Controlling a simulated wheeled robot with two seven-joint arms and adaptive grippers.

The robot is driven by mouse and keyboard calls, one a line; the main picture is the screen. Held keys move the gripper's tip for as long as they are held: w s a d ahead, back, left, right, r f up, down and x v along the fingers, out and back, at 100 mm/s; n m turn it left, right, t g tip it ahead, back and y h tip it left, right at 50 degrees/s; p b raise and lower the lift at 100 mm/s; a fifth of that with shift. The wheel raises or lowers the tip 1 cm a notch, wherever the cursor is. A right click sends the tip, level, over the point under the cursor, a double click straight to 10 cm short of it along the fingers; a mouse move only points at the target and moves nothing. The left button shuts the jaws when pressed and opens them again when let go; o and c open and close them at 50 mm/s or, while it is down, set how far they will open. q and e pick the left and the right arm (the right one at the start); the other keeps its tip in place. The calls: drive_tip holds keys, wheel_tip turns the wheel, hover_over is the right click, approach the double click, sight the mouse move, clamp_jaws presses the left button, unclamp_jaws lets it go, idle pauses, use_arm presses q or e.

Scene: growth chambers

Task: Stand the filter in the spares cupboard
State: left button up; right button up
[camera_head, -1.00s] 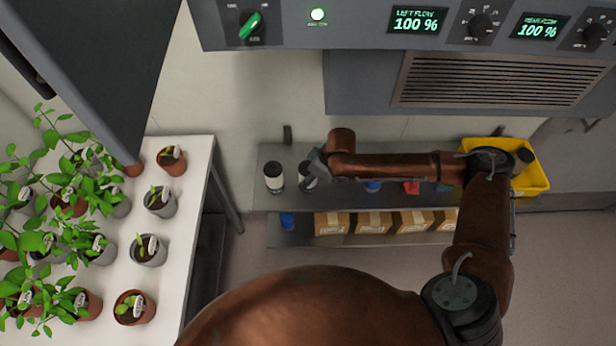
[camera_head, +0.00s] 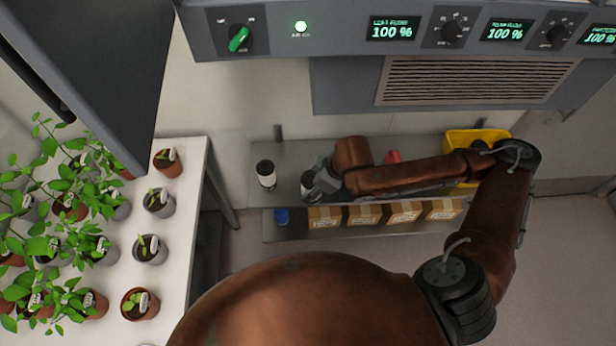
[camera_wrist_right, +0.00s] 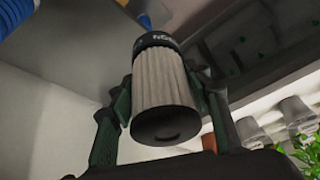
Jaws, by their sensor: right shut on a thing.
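The filter (camera_wrist_right: 163,85), a pale pleated cylinder with black end caps, is between the fingers of my right gripper (camera_wrist_right: 163,100) in the right wrist view. The gripper is shut on it. In the head view my right gripper (camera_head: 312,187) is above the upper shelf, and the filter (camera_head: 308,179) is partly hidden by it. A similar white-and-black cylinder (camera_head: 266,175) stands on the shelf to its left. No part is clearly marked as the spares cupboard; the grey two-level shelf unit (camera_head: 290,150) is below my arm. My left gripper is out of view.
Cardboard boxes (camera_head: 363,215) and a blue item (camera_head: 281,216) are on the lower shelf. A yellow bin (camera_head: 460,144) and a red item (camera_head: 393,157) are on the upper one. A white table (camera_head: 185,235) with potted seedlings stands left. A grey control panel (camera_head: 290,42) overhangs above.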

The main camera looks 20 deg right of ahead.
drive_tip(key=shift+s+r, duration=0.15)
drive_tip(key=shift+s, duration=0.15)
drive_tip(key=w+d+r+m+t+h, duration=0.1)
drive_tip(key=w+d+r+m+h, duration=0.2)
drive_tip(key=w+r+m, duration=0.3)
drive_tip(key=w+d+m, duration=0.1)
drive_tip(key=m, duration=0.2)
drive_tip(key=shift+r, duration=0.35)
drive_tip(key=shift+w, duration=0.1)
